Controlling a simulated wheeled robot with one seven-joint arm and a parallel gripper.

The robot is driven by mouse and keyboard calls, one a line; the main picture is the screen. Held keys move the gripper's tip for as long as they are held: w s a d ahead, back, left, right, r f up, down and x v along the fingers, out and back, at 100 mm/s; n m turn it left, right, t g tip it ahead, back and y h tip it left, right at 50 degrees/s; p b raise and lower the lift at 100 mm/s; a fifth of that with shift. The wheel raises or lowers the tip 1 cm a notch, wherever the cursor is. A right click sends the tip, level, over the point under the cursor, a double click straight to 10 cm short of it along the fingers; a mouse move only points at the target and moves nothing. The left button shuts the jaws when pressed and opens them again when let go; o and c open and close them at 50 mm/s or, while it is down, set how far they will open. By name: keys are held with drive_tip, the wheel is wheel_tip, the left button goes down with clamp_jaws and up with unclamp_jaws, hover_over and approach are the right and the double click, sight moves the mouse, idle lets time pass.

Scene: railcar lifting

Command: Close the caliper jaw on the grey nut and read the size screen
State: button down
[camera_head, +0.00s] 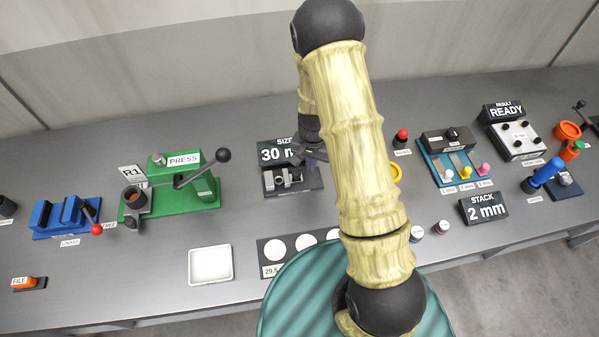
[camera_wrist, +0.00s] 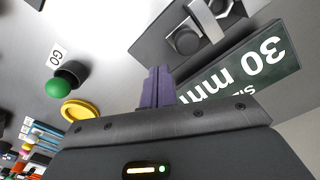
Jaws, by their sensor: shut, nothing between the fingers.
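The caliper (camera_head: 312,184) sits on a dark base in the middle of the bench, partly behind my arm. The wrist view shows its bright metal jaw (camera_wrist: 206,20) at the top. A dark grey round piece (camera_wrist: 185,41) stands beside that jaw; it may be the nut, but I cannot tell whether they touch. The size screen (camera_head: 270,154) is partly covered in the head view; the wrist view shows it (camera_wrist: 243,70) upside down, reading 30 mm. My gripper (camera_wrist: 158,72) is shut and empty, with purple fingers close to the caliper base and screen. It also shows in the head view (camera_head: 314,158).
A green press (camera_head: 205,190) and blue vise (camera_head: 60,217) stand left. A white tray (camera_head: 191,265) and a strip with white discs (camera_head: 275,247) lie in front. A yellow ring (camera_wrist: 80,110) and green knob (camera_wrist: 58,88) are near my gripper. The stack screen (camera_head: 484,208) is right.

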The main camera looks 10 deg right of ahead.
wheel_tip(320, 180, up, 6)
drive_tip(key=p, duration=0.3)
drive_tip(key=shift+f+p, duration=0.15)
drive_tip(key=shift+p, duration=0.2)
idle(0.3)
drive_tip(key=s+d+r+n+t+b, duration=0.1)
drive_tip(key=s+r+n+b, duration=0.4)
drive_tip(key=s+r, duration=0.9)
drive_tip(key=shift+s+d+r+n+t, duration=0.3)
drive_tip(key=shift+r+n+t, duration=0.15)
drive_tip(key=shift+t, duration=0.35)
drive_tip(key=shift+w, duration=0.1)
idle(0.5)
